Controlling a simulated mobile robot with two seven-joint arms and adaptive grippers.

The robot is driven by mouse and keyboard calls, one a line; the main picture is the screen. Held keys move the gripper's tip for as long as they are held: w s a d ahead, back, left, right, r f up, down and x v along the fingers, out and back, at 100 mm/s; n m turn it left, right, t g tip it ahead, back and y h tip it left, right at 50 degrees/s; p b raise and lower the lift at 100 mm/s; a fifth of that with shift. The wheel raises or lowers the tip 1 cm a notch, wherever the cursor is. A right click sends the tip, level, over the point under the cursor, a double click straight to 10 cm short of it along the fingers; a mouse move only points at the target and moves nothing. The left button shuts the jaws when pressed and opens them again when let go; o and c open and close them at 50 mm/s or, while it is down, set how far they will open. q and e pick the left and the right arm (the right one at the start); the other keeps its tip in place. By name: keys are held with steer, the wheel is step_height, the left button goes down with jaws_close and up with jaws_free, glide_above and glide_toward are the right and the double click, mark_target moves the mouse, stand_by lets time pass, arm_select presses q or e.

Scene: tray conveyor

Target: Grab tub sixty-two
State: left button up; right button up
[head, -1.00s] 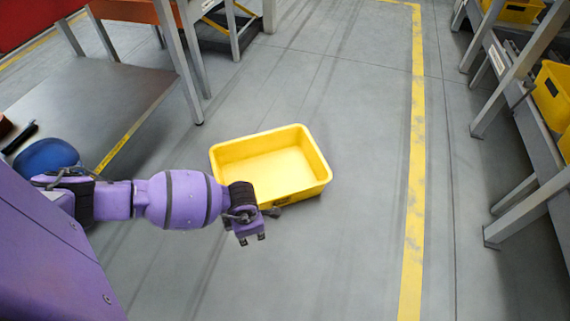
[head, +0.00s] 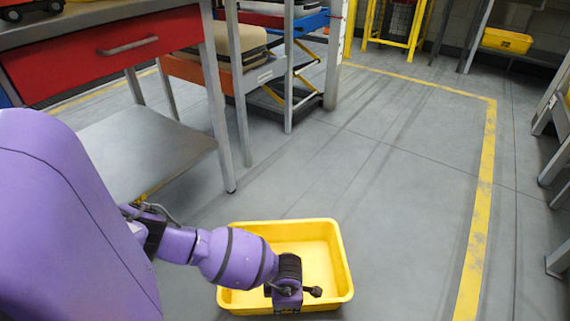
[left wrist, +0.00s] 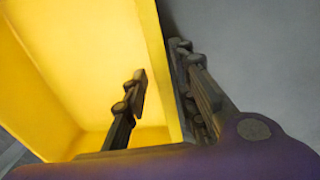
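A yellow open tub (head: 338,262) stands at the bottom middle of the head view, and it looks empty. No number can be read on it. My left gripper (head: 287,304) is at its near side, pointing down, with the fingertips hard to make out. In the left wrist view the tub (left wrist: 75,60) fills the left side. There the fingers of my left gripper (left wrist: 160,65) are spread, one on the tub's inner side and one on the outer side of a wall. A gap shows between the inner finger and the wall. My right gripper is not in view.
A workbench with a red drawer (head: 130,48) and a low metal shelf (head: 150,150) stands at the left. Another yellow tub (head: 507,41) sits on a far shelf. Grey racks (head: 562,160) line the right edge. The floor (head: 390,190) between is clear.

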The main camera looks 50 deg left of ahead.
arm_select(q)
steer(key=shift+w+a+f+b, duration=0.15)
steer(key=shift+f+b, duration=0.4)
steer(key=shift+f, duration=0.9)
jaws_close()
steer(key=shift+r, duration=0.1)
